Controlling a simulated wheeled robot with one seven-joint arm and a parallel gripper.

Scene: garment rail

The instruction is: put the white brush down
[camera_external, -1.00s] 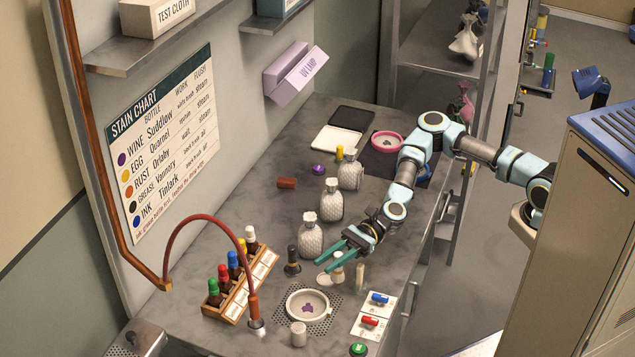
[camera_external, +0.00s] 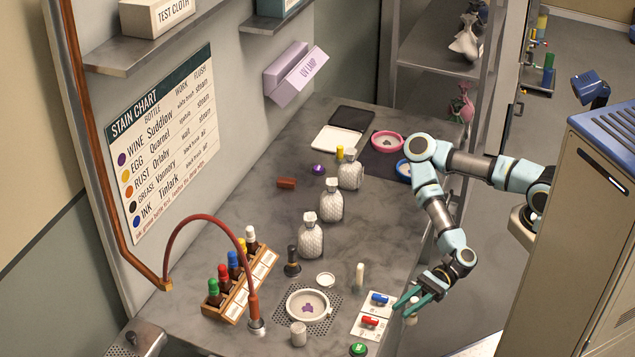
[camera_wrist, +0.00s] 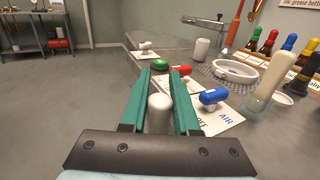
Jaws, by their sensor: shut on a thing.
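My gripper (camera_external: 403,307) is at the right front edge of the bench, beside the card with the switches. A small white round disc (camera_external: 325,280) lies empty on the bench (camera_external: 265,235).
The switch card (camera_external: 363,327) has a blue switch (camera_external: 379,299) and a red switch (camera_external: 369,320). The middle bench has clear room.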

